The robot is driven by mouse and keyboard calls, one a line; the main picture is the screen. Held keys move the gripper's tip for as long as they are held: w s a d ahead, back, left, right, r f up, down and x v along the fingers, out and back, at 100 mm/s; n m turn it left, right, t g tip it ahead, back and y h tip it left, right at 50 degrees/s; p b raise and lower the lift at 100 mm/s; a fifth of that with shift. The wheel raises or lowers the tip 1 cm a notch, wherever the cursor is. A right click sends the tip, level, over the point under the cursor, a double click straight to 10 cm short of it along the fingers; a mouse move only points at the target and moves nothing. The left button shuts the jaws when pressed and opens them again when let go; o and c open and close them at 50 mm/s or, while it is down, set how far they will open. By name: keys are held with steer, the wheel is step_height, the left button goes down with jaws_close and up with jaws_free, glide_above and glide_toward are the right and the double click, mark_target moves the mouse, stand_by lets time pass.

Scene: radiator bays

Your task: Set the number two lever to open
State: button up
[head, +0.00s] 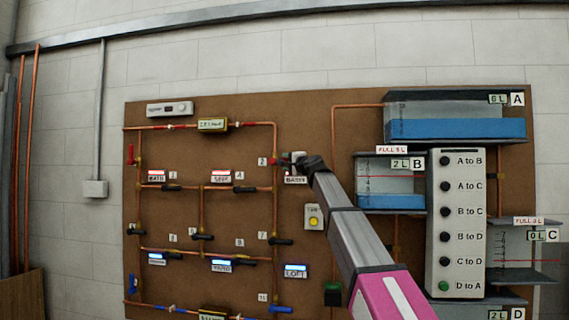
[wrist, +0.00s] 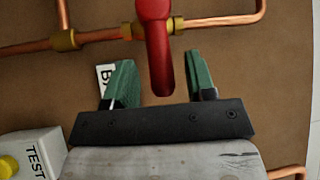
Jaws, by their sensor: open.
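The number two lever is red and sits beside a small tag "2" (head: 262,161) on the right-hand vertical copper pipe; in the head view my gripper mostly hides it. In the wrist view the red lever (wrist: 156,45) stands across the copper pipe, its handle pointing toward my gripper. My gripper (wrist: 160,82) is open, one green finger on each side of the handle's end, with a gap on both sides. In the head view my gripper (head: 292,160) is at the pipe's right side, in front of the board.
A "TEST" box with a yellow button (head: 313,217) is below my gripper; it also shows in the wrist view (wrist: 32,152). A lit red-and-white label (head: 295,180) is close under the gripper. Tanks and a button panel (head: 458,225) stand to the right.

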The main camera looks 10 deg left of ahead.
steer(key=x, duration=0.2)
steer(key=shift+w+a, duration=0.15)
steer(key=shift+w, duration=0.05)
jaws_close()
